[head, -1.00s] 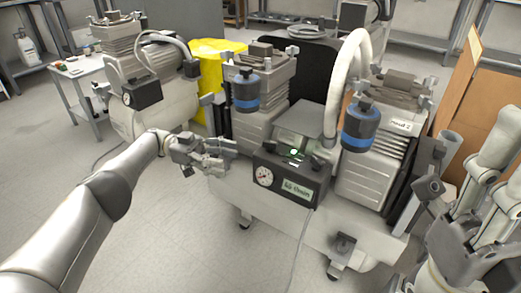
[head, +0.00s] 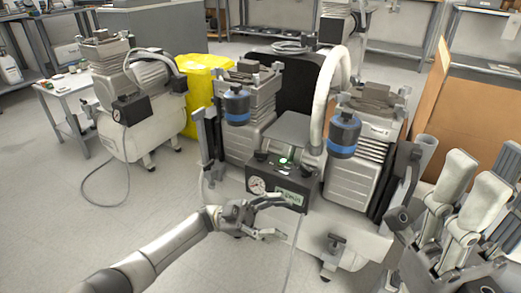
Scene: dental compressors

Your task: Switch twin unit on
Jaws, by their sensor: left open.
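The twin unit (head: 345,222) stands in the middle, a pale tank carrying two finned motor heads with blue-banded filters. Its dark control box (head: 296,182) faces me, with a round gauge (head: 257,186) and a label on the front. A small green light (head: 284,161) glows on top of the box. My left gripper (head: 286,217) is open and empty just in front of and below the box. Its upper finger overlaps the lower edge of the label in the picture; I cannot tell if it touches.
A single compressor (head: 150,108) stands at the left with its cable on the floor, beside a small white table (head: 70,82). A yellow object (head: 198,85) is behind. A cardboard panel (head: 470,110) leans at the right. The floor at front left is clear.

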